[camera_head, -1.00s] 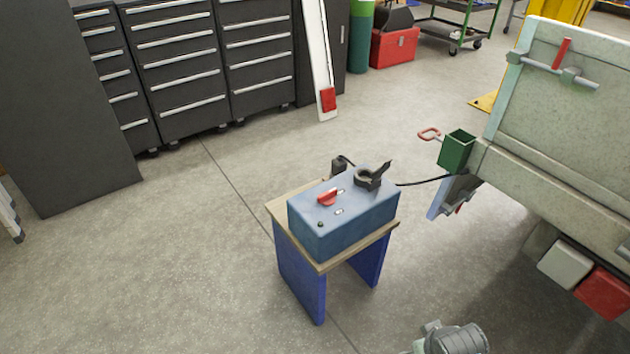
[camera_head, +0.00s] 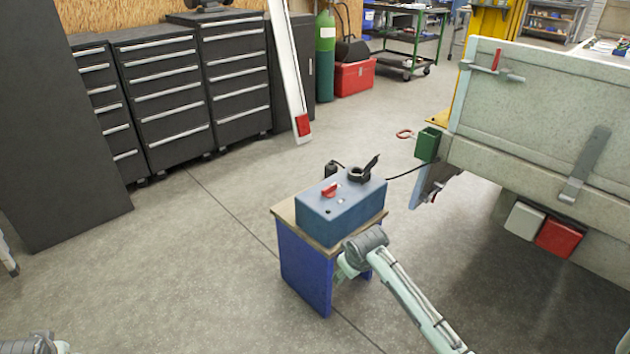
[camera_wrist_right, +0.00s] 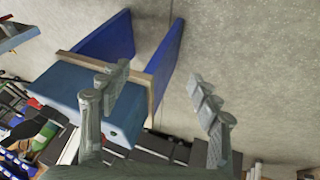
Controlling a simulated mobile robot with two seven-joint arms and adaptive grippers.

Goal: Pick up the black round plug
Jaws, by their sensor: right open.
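A small black plug-like object (camera_head: 331,169) with a cable stands at the back of the blue-grey box (camera_head: 322,218), on the wooden-topped stand (camera_head: 284,210). A black round socket with a raised lid (camera_head: 362,173) sits on top of the box. My right gripper (camera_head: 350,268) is in front of the stand, low and on the near side of the box, apart from the plug. In the right wrist view, its fingers (camera_wrist_right: 158,73) are spread and empty. The box (camera_wrist_right: 62,86) shows there, but I cannot make out the plug. Part of my left arm shows at the bottom left.
A red switch (camera_head: 331,189) is on the box top. A black cable (camera_head: 405,173) runs from the box toward the trailer (camera_head: 540,120) at right. Dark drawer cabinets (camera_head: 165,95) stand at the back left. The floor left of the stand is clear.

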